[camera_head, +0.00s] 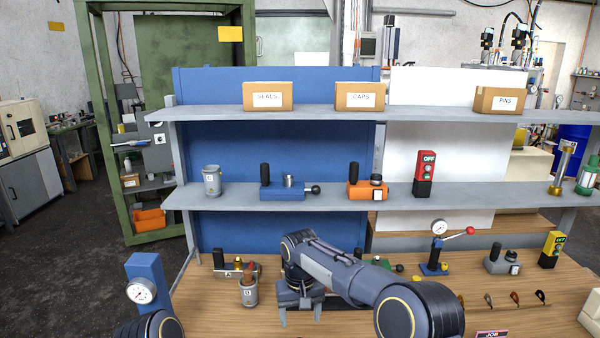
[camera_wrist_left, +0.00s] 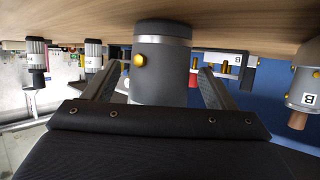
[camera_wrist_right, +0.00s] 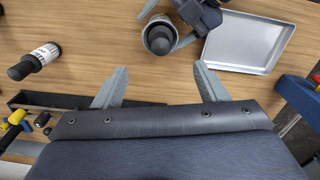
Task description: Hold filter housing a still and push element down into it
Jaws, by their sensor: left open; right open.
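A grey cylindrical housing (camera_wrist_left: 162,75) with a yellow knob stands on the table between the spread fingers of my left gripper (camera_wrist_left: 160,92). I take it for filter housing a, but no letter shows. The right wrist view shows its round top (camera_wrist_right: 159,39) from above, with my left gripper's fingers beside it. The top looks dark inside; I cannot tell whether an element sits there. My right gripper (camera_head: 301,308) is open and empty above the table, apart from the housing; its fingers also show in the right wrist view (camera_wrist_right: 160,88). My right arm covers part of the table.
Housing B (camera_head: 249,293) stands on the table with a brown piece in its top. Housing C (camera_head: 212,181) is on the shelf. A metal tray (camera_wrist_right: 248,44) and a black-capped cylinder (camera_wrist_right: 35,61) flank the housing. A blue gauge stand (camera_head: 148,280) is at left.

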